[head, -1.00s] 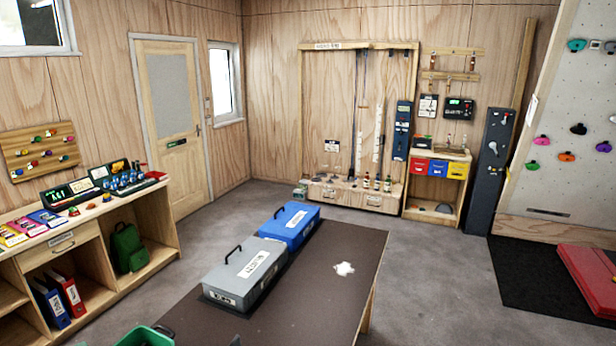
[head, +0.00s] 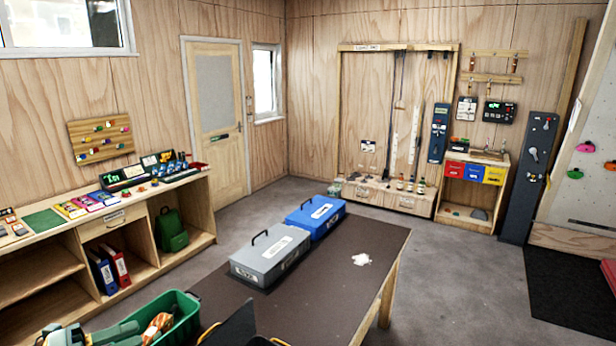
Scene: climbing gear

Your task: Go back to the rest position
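The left gripper (head: 238,328) shows only as dark parts at the bottom edge of the head view, over the near end of the dark table. Most of it is cut off, so I cannot tell whether it is open or shut, and I see nothing clearly held in it. My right gripper is not in view. The dark-topped table (head: 340,285) carries a grey case (head: 270,254), a blue case (head: 315,217) and a small white patch (head: 357,259).
A green crate (head: 180,312) with an orange item inside stands left of the gripper. A wooden shelf unit (head: 40,275) runs along the left wall. Grey floor (head: 450,285) is free right of the table. A black mat (head: 570,285) lies at the far right.

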